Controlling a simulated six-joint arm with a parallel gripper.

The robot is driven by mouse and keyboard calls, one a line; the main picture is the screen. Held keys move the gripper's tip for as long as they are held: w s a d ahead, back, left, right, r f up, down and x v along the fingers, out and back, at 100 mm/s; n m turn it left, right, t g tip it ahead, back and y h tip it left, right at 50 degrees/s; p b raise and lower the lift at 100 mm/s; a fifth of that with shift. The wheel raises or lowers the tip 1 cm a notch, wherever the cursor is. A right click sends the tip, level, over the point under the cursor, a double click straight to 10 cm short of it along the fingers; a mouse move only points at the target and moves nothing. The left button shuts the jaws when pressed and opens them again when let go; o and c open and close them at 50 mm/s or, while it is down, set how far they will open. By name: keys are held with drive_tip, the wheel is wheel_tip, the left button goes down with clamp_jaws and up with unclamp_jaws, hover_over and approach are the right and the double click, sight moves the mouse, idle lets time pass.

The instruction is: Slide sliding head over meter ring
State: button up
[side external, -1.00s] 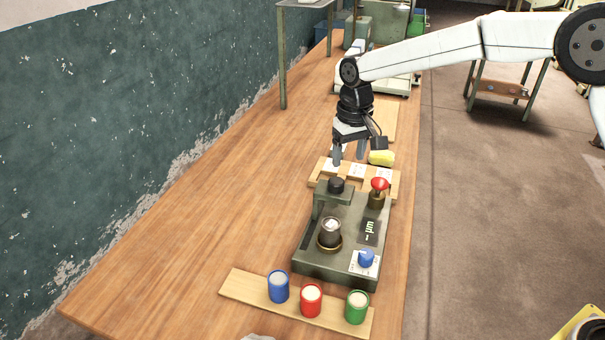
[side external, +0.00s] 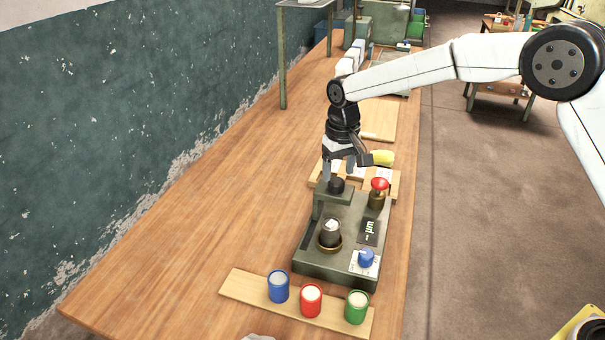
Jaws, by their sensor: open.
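The grey-green meter device (side external: 308,262) sits on the wooden bench. Its sliding head (side external: 328,200), a block with a black knob (side external: 337,186) on top, stands at the back left of the device.
Blue (side external: 278,287), red (side external: 311,300) and green (side external: 356,307) cups stand on a front board. A yellow object (side external: 383,158) lies behind. The bench left is clear.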

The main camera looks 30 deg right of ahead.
sight(337, 181)
drive_tip(key=shift+f, duration=1.7)
drive_tip(key=shift+c, duration=0.3)
clamp_jaws()
